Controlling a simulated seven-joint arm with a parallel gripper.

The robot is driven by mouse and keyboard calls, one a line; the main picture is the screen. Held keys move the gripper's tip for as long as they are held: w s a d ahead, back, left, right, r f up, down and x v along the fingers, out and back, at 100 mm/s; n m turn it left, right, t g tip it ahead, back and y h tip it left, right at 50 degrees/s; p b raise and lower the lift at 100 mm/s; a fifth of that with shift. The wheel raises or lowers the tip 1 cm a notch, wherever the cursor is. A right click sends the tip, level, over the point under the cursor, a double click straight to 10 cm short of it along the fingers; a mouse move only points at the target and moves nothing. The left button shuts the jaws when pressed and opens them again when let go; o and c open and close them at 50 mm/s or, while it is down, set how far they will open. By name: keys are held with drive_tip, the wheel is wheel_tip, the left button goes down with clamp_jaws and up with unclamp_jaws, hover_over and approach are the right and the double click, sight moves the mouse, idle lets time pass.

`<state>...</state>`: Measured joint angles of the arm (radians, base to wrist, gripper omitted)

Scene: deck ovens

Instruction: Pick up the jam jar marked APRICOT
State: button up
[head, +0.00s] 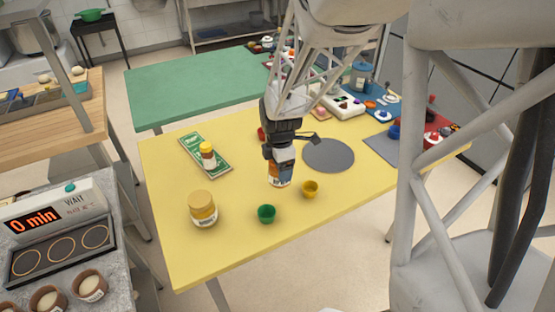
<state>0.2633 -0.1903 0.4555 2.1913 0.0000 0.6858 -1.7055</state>
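My gripper (282,150) points down over the yellow table, right above or around a jar (280,178) with a blue, white and orange-brown side. The gripper hides this jar's top, and I cannot tell whether the fingers touch it. A larger jar (203,209) with a yellow lid and pale label stands upright at the front left of the table. No label is readable, so I cannot tell which jar is marked APRICOT.
A green cup (266,214) and a yellow cup (310,189) stand close in front of the gripper. A grey disc (328,155) lies to the right. Coloured trays with small items crowd the table's far right.

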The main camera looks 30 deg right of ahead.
drive_tip(key=shift+s, duration=0.3)
idle(0.7)
